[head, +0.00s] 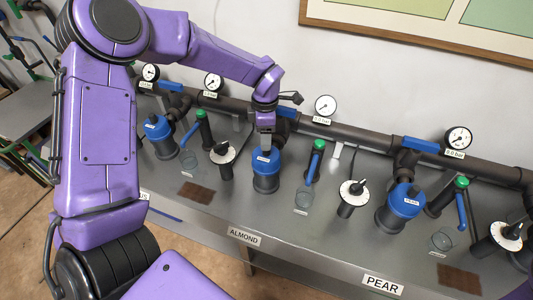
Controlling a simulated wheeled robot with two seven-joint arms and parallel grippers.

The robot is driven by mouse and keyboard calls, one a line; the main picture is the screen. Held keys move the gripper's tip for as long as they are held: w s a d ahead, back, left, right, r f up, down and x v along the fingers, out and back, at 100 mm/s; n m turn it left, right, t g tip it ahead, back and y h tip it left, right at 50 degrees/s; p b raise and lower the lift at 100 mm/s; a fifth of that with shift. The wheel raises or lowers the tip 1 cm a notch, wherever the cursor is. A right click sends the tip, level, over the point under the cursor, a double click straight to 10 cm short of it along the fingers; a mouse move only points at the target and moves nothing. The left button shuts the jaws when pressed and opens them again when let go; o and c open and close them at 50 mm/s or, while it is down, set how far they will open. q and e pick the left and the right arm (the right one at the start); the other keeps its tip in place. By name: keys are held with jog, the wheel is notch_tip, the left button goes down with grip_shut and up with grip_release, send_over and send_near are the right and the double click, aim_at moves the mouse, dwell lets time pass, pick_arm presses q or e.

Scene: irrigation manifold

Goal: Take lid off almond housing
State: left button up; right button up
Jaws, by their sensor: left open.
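The almond housing (265,183) is a dark blue-grey cylinder on the metal bench behind the ALMOND label (243,236). Its blue lid (264,160) sits on top of it. My left gripper (266,148) points down right at the top of this lid and is open. Its fingers are small in view, and I cannot tell whether they touch the lid. My right gripper is not in view.
A dark pipe (360,133) with gauges runs along the back. Similar blue-lidded housings stand left (160,128) and right (405,203), the right one near the PEAR label (382,284). Green-topped valves and black-knobbed dials flank the almond housing. A clear cup (303,200) stands to its right.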

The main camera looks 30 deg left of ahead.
aim_at(266, 156)
pick_arm(q)
notch_tip(266, 156, down, 4)
jog(key=shift+f+p, duration=0.15)
jog(key=shift+p, duration=0.75)
jog(key=shift+f, duration=0.4)
grip_shut()
